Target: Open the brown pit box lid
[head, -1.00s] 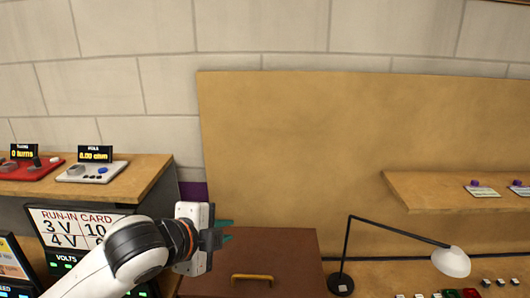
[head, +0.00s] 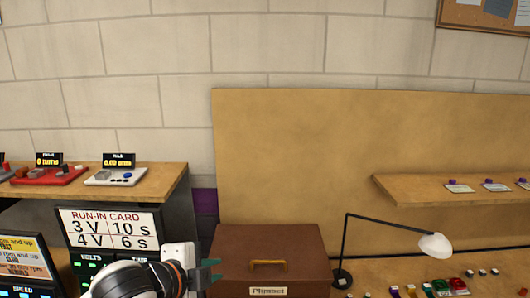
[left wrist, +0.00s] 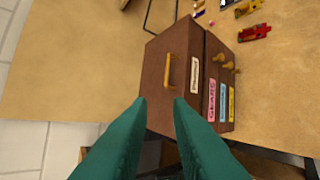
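The brown pit box (head: 310,255) stands on the bench with its lid shut. A yellow handle (head: 268,265) sits on the lid, with a pale label (head: 268,291) below it. In the left wrist view the handle (left wrist: 167,70) lies ahead of my fingers, and the box (left wrist: 153,52) shows knobs and coloured labels on its front. My left gripper (head: 212,270) has teal fingers and is at the box's left side in the head view. Its fingers (left wrist: 160,100) are apart with nothing between them, short of the handle. My right gripper is not in view.
A black desk lamp with a white shade (head: 435,245) stands just right of the box. A run-in card panel (head: 110,229) and a shelf with meters (head: 116,176) are at the left. Small coloured parts (head: 443,287) lie at the right. A tan board (head: 290,150) stands behind.

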